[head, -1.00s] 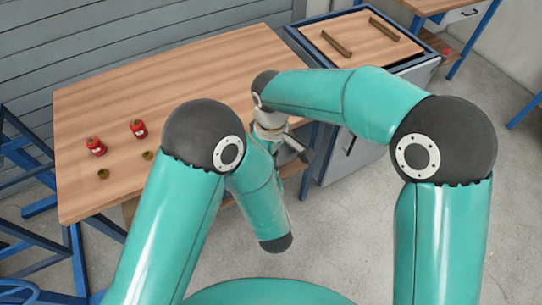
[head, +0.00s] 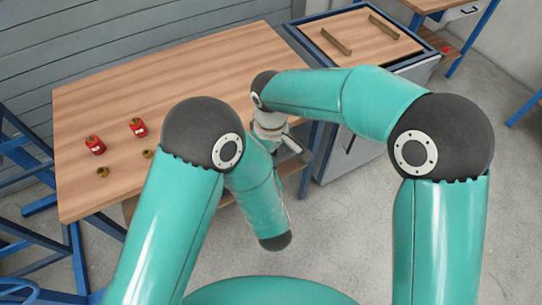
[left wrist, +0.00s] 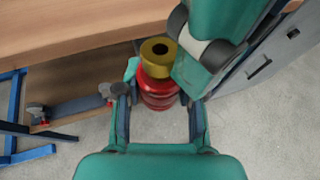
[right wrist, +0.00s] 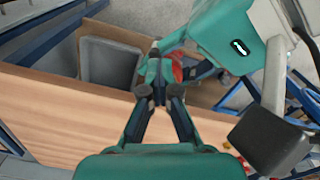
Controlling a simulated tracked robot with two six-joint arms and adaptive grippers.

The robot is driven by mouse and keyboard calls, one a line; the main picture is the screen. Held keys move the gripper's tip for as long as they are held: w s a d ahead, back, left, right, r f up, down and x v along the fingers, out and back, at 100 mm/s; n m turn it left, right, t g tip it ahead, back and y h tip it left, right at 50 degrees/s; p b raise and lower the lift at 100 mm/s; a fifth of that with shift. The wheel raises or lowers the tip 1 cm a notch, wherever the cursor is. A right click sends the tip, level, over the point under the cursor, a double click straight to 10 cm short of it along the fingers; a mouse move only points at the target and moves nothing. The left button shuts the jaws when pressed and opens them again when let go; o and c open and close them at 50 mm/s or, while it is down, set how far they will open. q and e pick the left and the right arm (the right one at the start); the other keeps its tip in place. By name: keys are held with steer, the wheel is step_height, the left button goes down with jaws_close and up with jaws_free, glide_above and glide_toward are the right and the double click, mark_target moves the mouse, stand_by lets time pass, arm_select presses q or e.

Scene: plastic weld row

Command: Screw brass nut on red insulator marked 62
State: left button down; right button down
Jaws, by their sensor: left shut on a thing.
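My left gripper (left wrist: 160,90) is shut on a red insulator (left wrist: 160,98) in the left wrist view. A brass nut (left wrist: 158,51), with a dark hole in its middle, sits at the insulator's top end. I cannot tell how far it is threaded on. No number is readable on this insulator. Part of its red body also shows in the right wrist view (right wrist: 177,70), beyond my right gripper (right wrist: 159,88). The right gripper's fingers are close together, but whether they are apart or touching is unclear.
Two more red insulators (head: 95,145) (head: 137,127) stand on the wooden table (head: 220,60), with two brass nuts (head: 102,172) (head: 147,153) near them. A second bench (head: 355,30) with two bars stands at the back right. The table's middle and back are clear.

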steer(key=c, duration=1.5)
jaws_free()
steer(key=shift+s+a+f, duration=0.3)
steer(key=shift+s+a, duration=0.05)
steer(key=shift+r, duration=0.1)
step_height(320, 180, up, 5)
steer(key=shift+w+d+f, duration=0.15)
steer(key=shift+f, duration=0.05)
